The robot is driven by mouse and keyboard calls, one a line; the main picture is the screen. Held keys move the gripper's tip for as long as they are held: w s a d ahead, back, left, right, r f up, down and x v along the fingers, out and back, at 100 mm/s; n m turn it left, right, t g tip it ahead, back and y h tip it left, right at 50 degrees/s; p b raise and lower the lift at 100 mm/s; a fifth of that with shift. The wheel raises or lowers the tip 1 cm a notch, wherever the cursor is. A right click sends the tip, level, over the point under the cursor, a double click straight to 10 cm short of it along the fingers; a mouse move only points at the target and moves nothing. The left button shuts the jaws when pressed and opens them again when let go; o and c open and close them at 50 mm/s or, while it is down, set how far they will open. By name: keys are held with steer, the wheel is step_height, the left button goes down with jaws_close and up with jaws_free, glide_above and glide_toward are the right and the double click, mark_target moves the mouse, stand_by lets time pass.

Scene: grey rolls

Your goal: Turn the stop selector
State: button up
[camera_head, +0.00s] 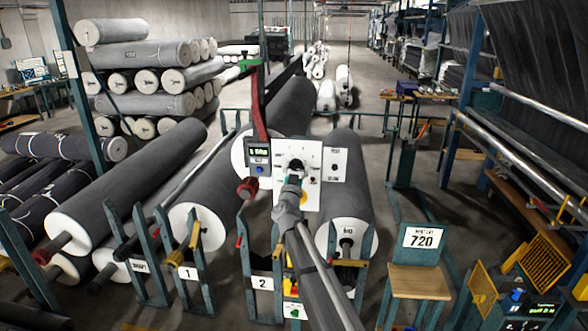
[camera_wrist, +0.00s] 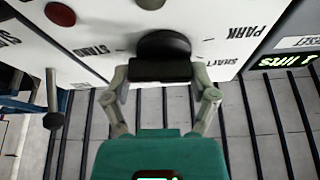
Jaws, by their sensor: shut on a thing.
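The stop selector (camera_wrist: 165,46) is a round black knob with a bar-shaped grip, on a white panel (camera_wrist: 110,28) that shows inverted in the wrist view. PARK, SHAFT and STAND are printed around it. My gripper (camera_wrist: 163,75) has its two fingers on either side of the bar and is shut on it. I cannot tell exactly which mark the knob points to.

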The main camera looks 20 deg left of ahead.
steer(key=shift+m+h, duration=0.3)
steer(key=shift+m, duration=0.3)
steer(key=o, duration=1)
steer(key=shift+w, duration=0.1)
